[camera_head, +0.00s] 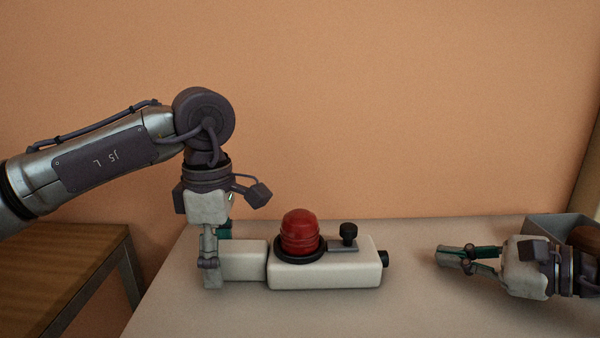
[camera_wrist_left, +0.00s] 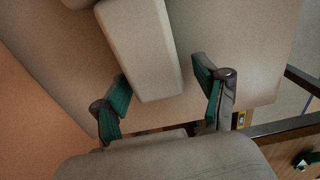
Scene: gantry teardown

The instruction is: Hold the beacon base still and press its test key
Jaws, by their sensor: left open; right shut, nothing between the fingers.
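The beacon base (camera_head: 325,275) is a pale block with a red dome (camera_head: 300,232) on top and a narrower grip block (camera_head: 244,261) at its left. A black knob (camera_head: 348,234) stands on its top and a black button (camera_head: 384,258) sticks out of its right end; I cannot tell which is the test key. My left gripper (camera_head: 212,273) points down at the narrow block's left end. In the left wrist view its open fingers straddle that block (camera_wrist_left: 143,55), with a clear gap at the right finger. My right gripper (camera_head: 443,257) is shut and empty, right of the button and apart from it.
The base stands on a pale table (camera_head: 420,315), against an orange wall. A grey bin (camera_head: 545,224) stands at the back right, behind my right arm. A wooden table (camera_head: 60,270) is at the left. The table's front area is clear.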

